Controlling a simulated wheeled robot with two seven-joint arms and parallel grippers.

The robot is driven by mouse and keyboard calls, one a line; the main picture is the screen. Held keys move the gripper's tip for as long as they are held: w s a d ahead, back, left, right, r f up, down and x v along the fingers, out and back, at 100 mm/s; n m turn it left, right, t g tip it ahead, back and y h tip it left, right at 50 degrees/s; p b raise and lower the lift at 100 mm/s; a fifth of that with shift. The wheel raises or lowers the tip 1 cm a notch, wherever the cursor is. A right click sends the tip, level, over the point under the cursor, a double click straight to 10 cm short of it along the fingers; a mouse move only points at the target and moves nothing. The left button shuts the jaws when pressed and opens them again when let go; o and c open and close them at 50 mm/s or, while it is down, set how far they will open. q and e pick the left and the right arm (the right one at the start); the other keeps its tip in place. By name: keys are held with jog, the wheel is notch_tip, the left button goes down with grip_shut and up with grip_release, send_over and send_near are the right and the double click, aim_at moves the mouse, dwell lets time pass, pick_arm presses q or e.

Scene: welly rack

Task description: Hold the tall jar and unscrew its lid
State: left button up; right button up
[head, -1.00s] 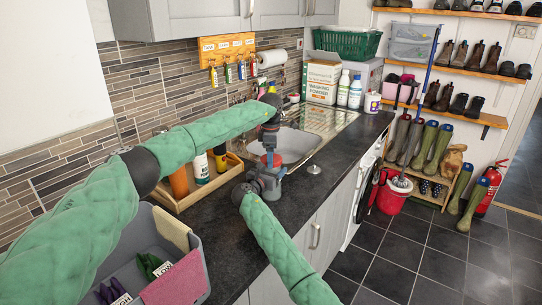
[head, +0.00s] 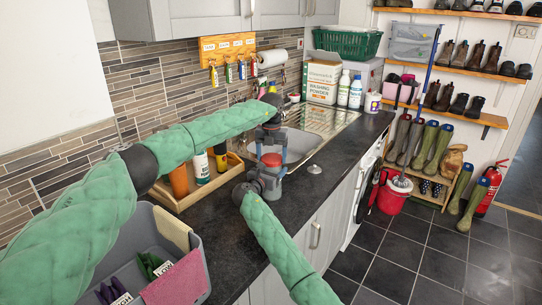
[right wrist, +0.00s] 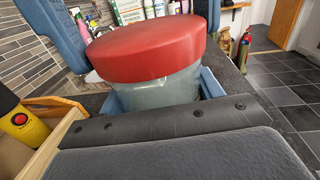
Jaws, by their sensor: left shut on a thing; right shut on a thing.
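The tall jar, of pale greyish glass (right wrist: 160,92), stands upright above the dark worktop, largely hidden by my grippers in the head view. Its wide red lid (right wrist: 150,48) sits on its top and also shows in the head view (head: 271,160). My right gripper (head: 269,180) is shut around the jar's body below the lid; its blue fingers show beside the glass in the right wrist view. My left gripper (head: 272,147) comes down from above and is shut on the lid, with one blue finger on each side of it.
A wooden tray (head: 206,195) with several bottles stands to the left, close to the jar. The sink (head: 300,146) lies behind. A grey caddy (head: 205,255) is at the front left. The worktop right of the jar is mostly clear, with a small metal disc (head: 314,169) on it.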

aim_at(272, 158)
pick_arm(q)
jog(key=n, duration=0.4)
jog(key=shift+d+n, duration=0.15)
jog(key=shift+n, duration=0.25)
pick_arm(e)
jog(key=shift+d+f, duration=0.15)
jog(key=shift+f, duration=0.15)
pick_arm(q)
jog(key=shift+r, duration=0.15)
jog(key=shift+r, duration=0.35)
jog(key=shift+r, duration=0.6)
jog(key=shift+r, duration=1.95)
pick_arm(e)
jog(key=o, duration=1.7)
pick_arm(q)
jog(key=shift+w+f, duration=0.1)
jog(key=shift+w, duration=0.05)
pick_arm(e)
jog(key=shift+o, duration=1.3)
jog(key=shift+w, duration=0.1)
